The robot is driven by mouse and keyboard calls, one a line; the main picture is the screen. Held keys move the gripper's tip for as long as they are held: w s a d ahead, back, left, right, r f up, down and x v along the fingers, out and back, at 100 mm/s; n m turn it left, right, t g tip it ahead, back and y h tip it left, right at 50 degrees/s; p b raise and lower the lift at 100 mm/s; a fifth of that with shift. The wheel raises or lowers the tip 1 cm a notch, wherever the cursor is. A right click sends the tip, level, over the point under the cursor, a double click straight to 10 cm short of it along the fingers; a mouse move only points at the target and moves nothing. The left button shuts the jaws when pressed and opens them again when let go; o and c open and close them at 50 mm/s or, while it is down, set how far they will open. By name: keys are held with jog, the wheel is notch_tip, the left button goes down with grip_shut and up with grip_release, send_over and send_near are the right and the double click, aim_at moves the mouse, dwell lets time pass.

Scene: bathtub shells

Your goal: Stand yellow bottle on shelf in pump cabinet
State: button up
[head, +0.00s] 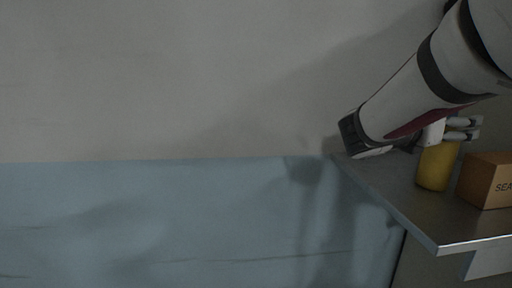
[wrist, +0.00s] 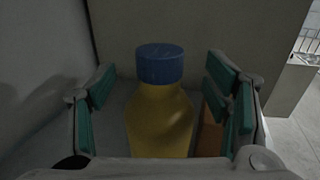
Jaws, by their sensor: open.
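The yellow bottle (head: 436,168) stands upright on a grey metal shelf (head: 400,196) at the right of the head view. In the wrist view the bottle (wrist: 160,118) shows its blue cap and stands between the finger pads. My gripper (wrist: 163,88) is open, with one finger on each side of the bottle and gaps between pads and bottle. In the head view my gripper (head: 460,130) is at the bottle's upper part and hides its cap. The bottle's base is hidden in the wrist view. I cannot make out a pump cabinet.
A brown box (head: 488,180) with lettering stands close to the right of the bottle; part of it shows behind the right finger in the wrist view (wrist: 210,134). A blue surface (head: 150,220) fills the lower left. A grey wall (head: 150,80) stands behind.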

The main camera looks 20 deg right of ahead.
jog(key=shift+c, duration=0.6)
grip_shut()
